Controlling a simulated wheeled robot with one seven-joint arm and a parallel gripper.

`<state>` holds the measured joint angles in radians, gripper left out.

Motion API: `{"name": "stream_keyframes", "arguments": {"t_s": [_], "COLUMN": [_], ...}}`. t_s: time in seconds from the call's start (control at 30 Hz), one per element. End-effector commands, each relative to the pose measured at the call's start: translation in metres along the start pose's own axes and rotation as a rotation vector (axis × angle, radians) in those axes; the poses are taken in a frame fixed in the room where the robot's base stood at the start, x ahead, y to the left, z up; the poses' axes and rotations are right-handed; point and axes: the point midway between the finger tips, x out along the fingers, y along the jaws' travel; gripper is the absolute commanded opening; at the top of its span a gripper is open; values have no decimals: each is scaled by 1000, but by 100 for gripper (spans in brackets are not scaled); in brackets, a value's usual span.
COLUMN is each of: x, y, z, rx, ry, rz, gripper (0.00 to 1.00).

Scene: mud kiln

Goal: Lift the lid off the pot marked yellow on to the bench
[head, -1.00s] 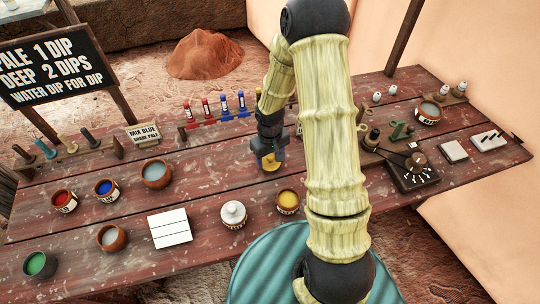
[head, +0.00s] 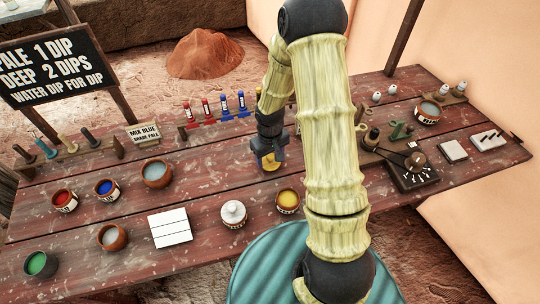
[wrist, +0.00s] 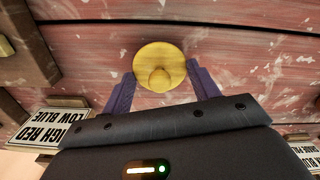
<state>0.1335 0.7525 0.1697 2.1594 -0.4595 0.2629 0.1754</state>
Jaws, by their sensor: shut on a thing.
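The pot marked yellow (head: 288,201) stands uncovered near the bench's front edge, with yellow paint showing inside. My gripper (head: 270,163) is beyond it, over the middle of the bench, pointing down. The jaws are shut on the yellow round lid (wrist: 159,67), which has a knob in its centre. In the wrist view the lid lies between the two purple fingers, with bench planks behind it. In the head view the lid (head: 270,164) is low, at or just above the bench (head: 215,165); I cannot tell whether it touches.
A white lidded pot (head: 233,213) and a white tile (head: 169,227) stand left of the yellow pot. A rack of red and blue bottles (head: 215,110) is behind my gripper. A dark tray (head: 413,178) lies right. Bare planks lie left of my gripper.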

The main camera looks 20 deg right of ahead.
Motion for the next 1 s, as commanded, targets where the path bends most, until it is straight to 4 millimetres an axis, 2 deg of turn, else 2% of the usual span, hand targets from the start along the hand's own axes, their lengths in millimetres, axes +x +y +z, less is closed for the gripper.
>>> {"name": "stream_keyframes", "arguments": {"t_s": [1.0], "x": [9], "y": [0], "z": [0], "rx": [-1], "ry": [1], "rz": [0], "gripper": [38]}}
